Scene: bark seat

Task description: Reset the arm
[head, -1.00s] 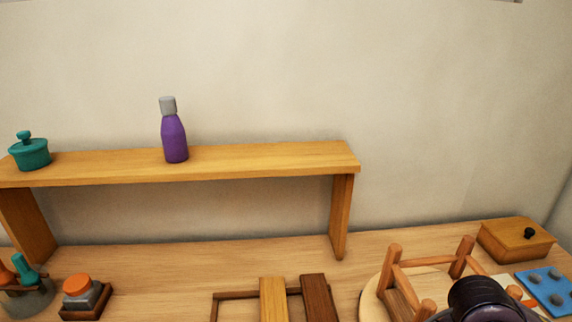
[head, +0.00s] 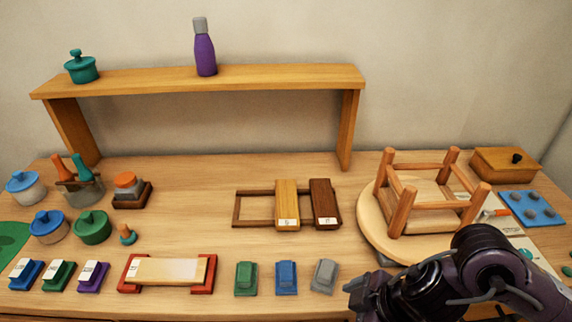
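My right arm comes in from the lower right in the head view. Its dark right gripper (head: 362,292) is over the front of the table, just right of a grey block. Its fingertips are small and dark, and I cannot tell if they are open or shut. I see nothing clearly held in it. A wooden stool frame (head: 432,190) with its legs up rests on a round wooden turntable (head: 372,228), behind the arm. The arm hides part of the turntable's front. My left gripper is not in view.
A wooden shelf (head: 270,78) bears a purple bottle (head: 205,55) and a teal pot (head: 81,68). Slatted rack (head: 254,207), red-ended board holder (head: 168,270), green, blue and grey blocks (head: 285,278), and pots (head: 92,228) stand on the table. A lidded box (head: 504,164) is at back right.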

